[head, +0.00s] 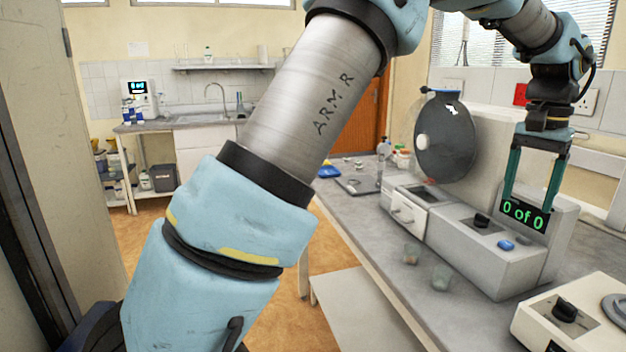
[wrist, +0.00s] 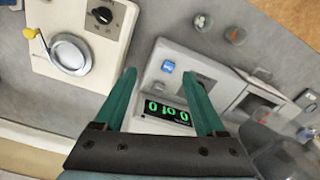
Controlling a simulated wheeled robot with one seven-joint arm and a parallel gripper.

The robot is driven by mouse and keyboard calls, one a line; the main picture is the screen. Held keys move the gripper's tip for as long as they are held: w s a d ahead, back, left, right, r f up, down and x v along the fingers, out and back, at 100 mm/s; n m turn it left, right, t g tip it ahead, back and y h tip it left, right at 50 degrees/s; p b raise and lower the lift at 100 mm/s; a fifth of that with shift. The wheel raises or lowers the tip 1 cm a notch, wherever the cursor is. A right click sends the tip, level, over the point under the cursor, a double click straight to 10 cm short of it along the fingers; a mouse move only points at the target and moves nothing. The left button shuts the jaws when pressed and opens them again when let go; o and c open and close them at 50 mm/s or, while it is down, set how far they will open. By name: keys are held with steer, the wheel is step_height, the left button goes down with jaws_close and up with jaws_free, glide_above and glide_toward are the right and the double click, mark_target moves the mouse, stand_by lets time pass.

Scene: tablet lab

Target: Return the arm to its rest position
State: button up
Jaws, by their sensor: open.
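My gripper (head: 531,202) hangs at the right of the head view with its two green fingers pointing down. It is open, with nothing between its fingers. It is in front of the upright display part of a grey machine (head: 470,262), whose screen (head: 524,215) reads "0 of 0" in green. In the wrist view the two fingers of my gripper (wrist: 163,85) are spread wide, and the same screen (wrist: 166,111) shows between them. My arm is bent across the middle and top of the head view.
A dark round disc (head: 446,135) stands on the machine. Two small cups (head: 441,277) are on the bench in front of it. A second device (head: 590,318) with a black knob is at lower right; it also shows in the wrist view (wrist: 108,45). A sink counter is at the back left.

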steer(key=w+a+f+n, duration=0.2)
steer(key=w+a, duration=0.1)
steer(key=a, duration=0.6)
steer(key=w+a+f+n, duration=0.1)
steer(key=w+a+f, duration=0.25)
steer(key=a, duration=0.55)
steer(key=w+a+f+n, duration=0.15)
steer(key=w+a, duration=0.25)
steer(key=a, duration=0.4)
steer(key=s+a+f+n, duration=0.2)
steer(key=s+a, duration=0.1)
steer(key=a, duration=0.4)
steer(key=s+a+f+n+t, duration=0.1)
steer(key=s+a+f+n, duration=0.1)
steer(key=a, duration=0.5)
steer(key=s+a+f+n, duration=0.2)
steer(key=s+a, duration=0.2)
steer(key=a, duration=0.4)
steer(key=shift+f+t, duration=0.15)
steer(key=shift+t, duration=0.15)
